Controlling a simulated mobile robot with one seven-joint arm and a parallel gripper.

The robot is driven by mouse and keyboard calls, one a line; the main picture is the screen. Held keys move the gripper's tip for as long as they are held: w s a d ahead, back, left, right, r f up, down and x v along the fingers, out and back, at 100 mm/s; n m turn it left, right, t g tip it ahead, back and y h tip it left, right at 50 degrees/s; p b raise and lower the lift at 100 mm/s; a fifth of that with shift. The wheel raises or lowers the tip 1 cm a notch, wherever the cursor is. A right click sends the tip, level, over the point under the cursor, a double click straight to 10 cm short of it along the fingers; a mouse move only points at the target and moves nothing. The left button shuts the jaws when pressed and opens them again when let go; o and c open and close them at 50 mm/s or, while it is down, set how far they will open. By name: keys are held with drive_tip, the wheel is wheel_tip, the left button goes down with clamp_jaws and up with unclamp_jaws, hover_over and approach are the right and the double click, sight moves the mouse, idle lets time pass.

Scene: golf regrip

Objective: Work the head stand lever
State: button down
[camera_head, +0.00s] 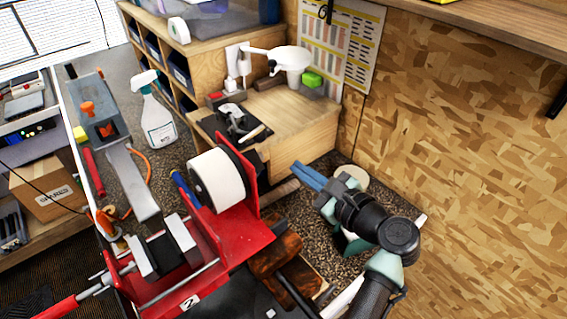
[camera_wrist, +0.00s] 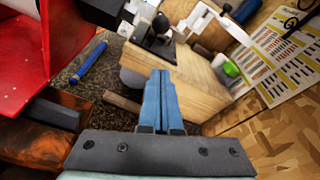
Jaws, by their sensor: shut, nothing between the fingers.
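My gripper (camera_head: 297,170) has blue fingers, pressed together and empty. In the wrist view the fingers (camera_wrist: 160,78) point toward a wooden block. On the block sits a small black device (camera_head: 236,118) with a pale lever-like bar; it also shows in the wrist view (camera_wrist: 153,42). The fingertips are apart from it, to its lower right in the head view. A red stand (camera_head: 237,235) marked 2 carries a big white roll (camera_head: 216,179); a red bar (camera_head: 62,304) sticks out at its lower left. I cannot tell for certain which part is the head stand lever.
The wooden block (camera_head: 300,135) stands against the chipboard wall (camera_head: 460,130). A white lamp (camera_head: 290,58) and green block (camera_head: 311,79) are behind the device. A spray bottle (camera_head: 156,115) stands left. A blue tube (camera_wrist: 88,63) lies between red stand and block.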

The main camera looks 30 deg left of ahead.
wheel_tip(320, 180, down, 4)
drive_tip(key=w+d+n+g+y+b, duration=0.1)
drive_tip(key=w+d+y+b, duration=0.1)
drive_tip(key=b, duration=0.3)
drive_tip(key=a+r+n+g+y+b, duration=0.1)
drive_tip(key=a+r, duration=0.2)
drive_tip(key=a, duration=0.7)
drive_tip(key=shift+w+a+r+b, duration=0.2)
drive_tip(key=shift+w+r+b, duration=0.1)
drive_tip(key=shift+w+r, duration=0.1)
drive_tip(key=shift+r, duration=0.1)
drive_tip(key=shift+r+p, duration=0.3)
drive_tip(key=shift+p, duration=0.8)
